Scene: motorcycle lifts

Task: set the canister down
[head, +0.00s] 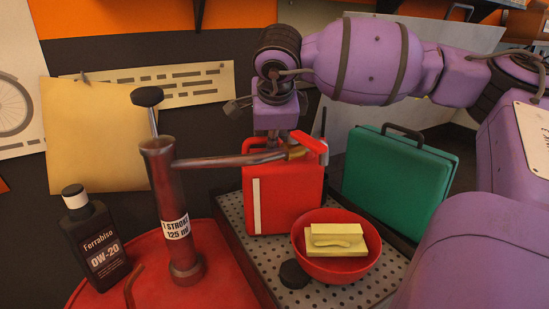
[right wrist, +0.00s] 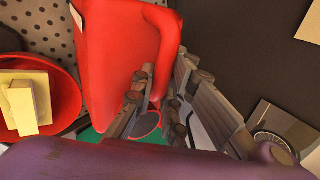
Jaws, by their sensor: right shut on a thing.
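The canister (head: 286,200) is red with a pale vertical strip and stands upright over the grey perforated surface (head: 235,212). Its lower edge looks at or very near that surface; I cannot tell whether it touches. My right gripper (head: 277,135) comes down from above and is shut on the canister's top handle, partly hidden in the head view by the pump's spout. In the right wrist view the fingers (right wrist: 160,100) lie beside the red canister (right wrist: 115,50) at its handle. My left gripper is not in view.
A red bowl (head: 311,270) with yellow blocks (head: 335,243) stands in front of the canister, beside a black knob-like piece (head: 293,274). A green case (head: 398,180) is at right. A hand pump (head: 168,215) and black oil bottle (head: 97,240) stand on the red drum top (head: 215,285).

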